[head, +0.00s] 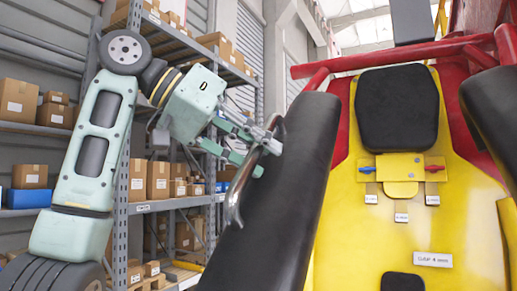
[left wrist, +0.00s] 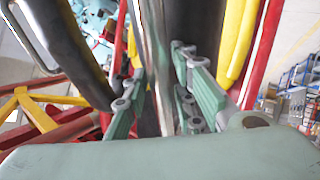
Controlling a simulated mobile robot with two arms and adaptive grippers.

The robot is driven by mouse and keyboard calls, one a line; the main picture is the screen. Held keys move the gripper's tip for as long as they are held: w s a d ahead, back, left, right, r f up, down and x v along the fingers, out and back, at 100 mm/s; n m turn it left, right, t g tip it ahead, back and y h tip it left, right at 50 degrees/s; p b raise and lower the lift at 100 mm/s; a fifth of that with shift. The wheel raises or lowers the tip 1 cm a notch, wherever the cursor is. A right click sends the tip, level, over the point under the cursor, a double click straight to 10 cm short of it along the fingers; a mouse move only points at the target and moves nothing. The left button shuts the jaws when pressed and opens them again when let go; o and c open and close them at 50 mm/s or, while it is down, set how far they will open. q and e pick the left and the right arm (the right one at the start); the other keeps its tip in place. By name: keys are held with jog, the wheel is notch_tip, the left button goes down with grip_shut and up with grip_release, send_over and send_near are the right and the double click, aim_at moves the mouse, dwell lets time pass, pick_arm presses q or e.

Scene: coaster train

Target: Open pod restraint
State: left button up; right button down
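The pod restraint shows in the head view as a black padded bar (head: 292,165) left of the yellow seat, with a second black padded bar (head: 490,110) at the right edge. A curved silver handle (head: 235,200) is fixed to the left bar's outer side. My left gripper (head: 262,147) is at the upper part of this handle, its green fingers open around it. In the left wrist view the silver handle (left wrist: 155,55) runs between the spread fingers (left wrist: 160,100), with visible gaps beside it. My right gripper is not in view.
The yellow seat back (head: 460,210) carries a black headrest (head: 396,107) and a yellow panel (head: 400,168) with a red and a blue knob. A red frame bar (head: 390,56) crosses above. Shelves with cardboard boxes (head: 158,180) stand behind my left arm.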

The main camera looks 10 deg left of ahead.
pick_arm(q)
jog(key=v, duration=1.2)
